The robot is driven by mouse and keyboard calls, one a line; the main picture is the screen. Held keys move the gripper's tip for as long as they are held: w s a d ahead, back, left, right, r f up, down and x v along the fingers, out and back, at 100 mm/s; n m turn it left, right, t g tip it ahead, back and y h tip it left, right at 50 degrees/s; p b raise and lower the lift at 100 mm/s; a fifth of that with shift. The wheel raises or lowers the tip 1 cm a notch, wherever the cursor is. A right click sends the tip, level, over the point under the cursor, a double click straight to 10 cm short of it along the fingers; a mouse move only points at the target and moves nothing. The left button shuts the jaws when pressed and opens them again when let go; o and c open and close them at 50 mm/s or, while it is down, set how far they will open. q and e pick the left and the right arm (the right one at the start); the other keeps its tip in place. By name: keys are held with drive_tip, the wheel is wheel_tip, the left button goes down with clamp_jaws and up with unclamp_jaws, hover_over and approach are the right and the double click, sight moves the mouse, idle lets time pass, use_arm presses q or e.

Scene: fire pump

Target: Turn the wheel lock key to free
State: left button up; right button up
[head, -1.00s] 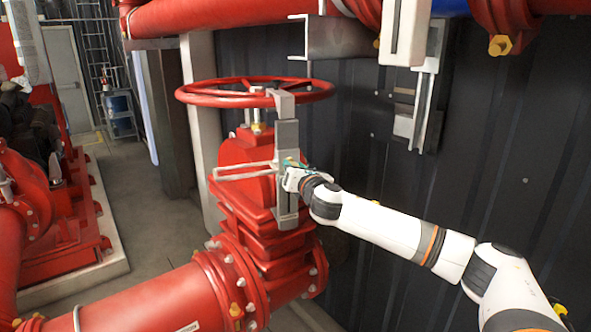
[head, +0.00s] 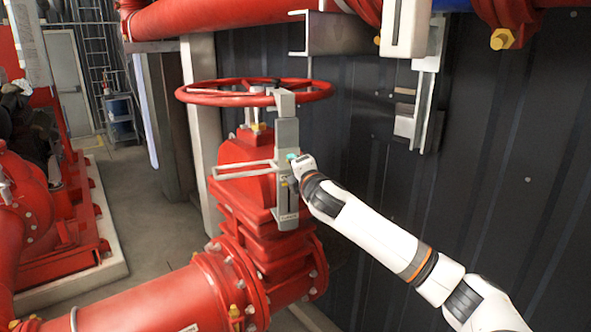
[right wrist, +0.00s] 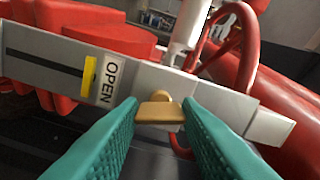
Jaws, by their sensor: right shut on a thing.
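The red wheel (head: 203,97) sits on top of the red valve. A grey wheel lock (head: 285,135) hooks over the wheel's rim and hangs upright in front of the valve. In the right wrist view the lock (right wrist: 215,98) shows a label reading OPEN (right wrist: 111,78) and a yellow mark beside it. The brass key (right wrist: 160,112) sticks out of the lock's face. My right gripper (right wrist: 160,108) has its teal fingers on both sides of the key's head, shut on it. In the head view this gripper (head: 294,158) is at the lock's right side, and the key is hidden. My left gripper is out of view.
A red pipe (head: 150,300) runs along the front below the valve, and another (head: 220,18) crosses above. A grey bracket (head: 340,35) and a dark ribbed wall (head: 480,150) stand behind. More red pump parts (head: 60,230) are at left. The floor between is clear.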

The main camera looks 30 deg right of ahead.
drive_tip(key=shift+m+b, duration=0.3)
drive_tip(key=shift+m, duration=1.6)
drive_tip(key=o, duration=0.7)
drive_tip(key=shift+s, duration=0.1)
drive_tip(key=b+v, duration=0.5)
drive_tip(key=v, duration=0.6)
drive_tip(key=shift+s+a, duration=0.2)
drive_tip(key=shift+s, duration=0.2)
